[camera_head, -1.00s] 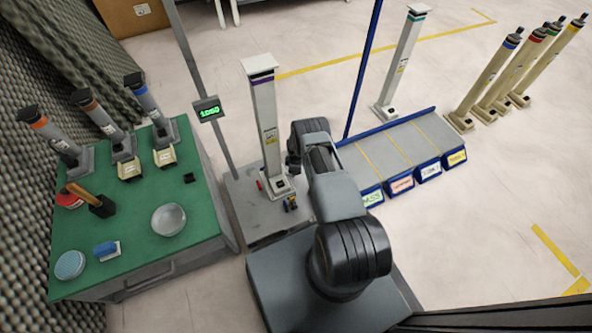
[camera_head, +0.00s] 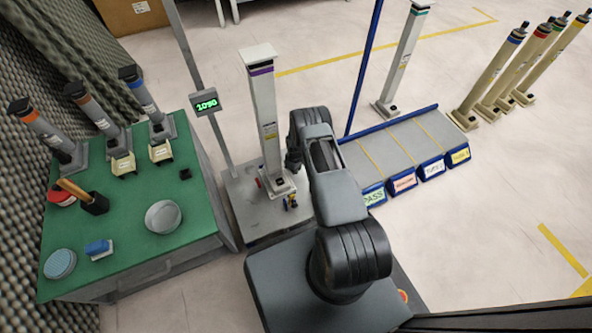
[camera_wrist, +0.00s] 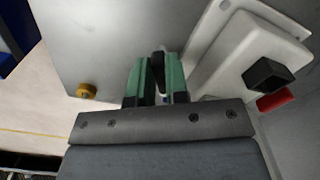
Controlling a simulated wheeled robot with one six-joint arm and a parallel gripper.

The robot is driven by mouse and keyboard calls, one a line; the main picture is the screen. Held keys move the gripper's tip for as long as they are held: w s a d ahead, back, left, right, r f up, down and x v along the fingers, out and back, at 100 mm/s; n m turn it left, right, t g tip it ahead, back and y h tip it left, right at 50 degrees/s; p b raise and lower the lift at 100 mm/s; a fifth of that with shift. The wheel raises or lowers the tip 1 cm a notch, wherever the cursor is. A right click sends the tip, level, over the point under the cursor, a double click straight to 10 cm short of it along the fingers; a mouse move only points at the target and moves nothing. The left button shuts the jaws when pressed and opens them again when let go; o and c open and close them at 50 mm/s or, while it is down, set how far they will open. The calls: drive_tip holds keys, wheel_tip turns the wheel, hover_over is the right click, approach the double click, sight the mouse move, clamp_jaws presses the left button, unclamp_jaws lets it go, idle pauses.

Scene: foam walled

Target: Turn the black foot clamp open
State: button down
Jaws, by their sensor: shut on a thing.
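In the wrist view my gripper (camera_wrist: 157,85) has its two green-padded fingers closed around an upright black lever, the foot clamp (camera_wrist: 158,62), on the grey weighing plate (camera_wrist: 95,45). The white foot of a post (camera_wrist: 215,45) is just right of the fingers, with a black square block (camera_wrist: 268,75) and a red piece (camera_wrist: 275,101) farther right. In the head view the tall white post (camera_head: 266,120) with a purple band stands upright on the plate (camera_head: 240,212).
A brass knob (camera_wrist: 86,91) sits at the plate's edge. A lit display (camera_head: 206,102) is on a grey pole behind the plate. A green-topped bench (camera_head: 130,215) is on the left. A blue-edged rack (camera_head: 400,150) with labelled bays is on the right.

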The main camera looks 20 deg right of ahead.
drive_tip(key=m, duration=0.1)
drive_tip(key=m+b, duration=0.1)
drive_tip(key=m, duration=0.1)
drive_tip(key=m+b, duration=0.1)
drive_tip(key=m, duration=0.1)
drive_tip(key=shift+a, duration=0.25)
drive_tip(key=shift+m, duration=0.4)
drive_tip(key=c, duration=1.1)
unclamp_jaws()
drive_tip(key=shift+r, duration=0.1)
wheel_tip(320, 180, up, 14)
drive_tip(key=p, duration=0.6)
drive_tip(key=shift+f, duration=0.2)
drive_tip(key=shift+s+a, duration=0.1)
drive_tip(key=shift+s, duration=0.05)
